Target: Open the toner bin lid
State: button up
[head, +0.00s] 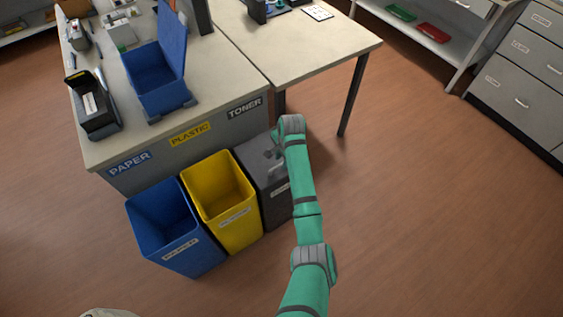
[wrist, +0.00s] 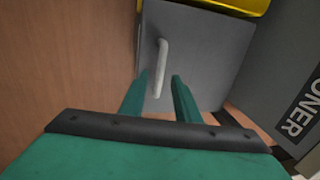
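The grey toner bin (head: 273,200) stands at the right end of the row of bins in the head view, partly hidden by my arm. Its grey lid (wrist: 205,50) is shut and fills the upper middle of the wrist view. A pale bar handle (wrist: 161,68) stands on the lid. My gripper (wrist: 160,78) is open, with its two green fingers apart. The near end of the handle shows between the fingertips, and I see no finger pressed on it. In the head view my gripper (head: 277,150) is over the lid, mostly hidden by the wrist.
An open yellow plastic bin (head: 222,205) and an open blue paper bin (head: 180,240) stand to the left. The desk edge with the TONER label (head: 245,108) is close behind the lid. The floor (head: 430,220) on the right is clear.

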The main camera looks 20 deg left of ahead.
jog(key=shift+w+a+f, duration=0.1)
jog(key=shift+f, duration=0.5)
jog(key=shift+w+a+f, duration=0.1)
jog(key=shift+f, duration=0.45)
jog(key=shift+s, duration=0.1)
grip_shut()
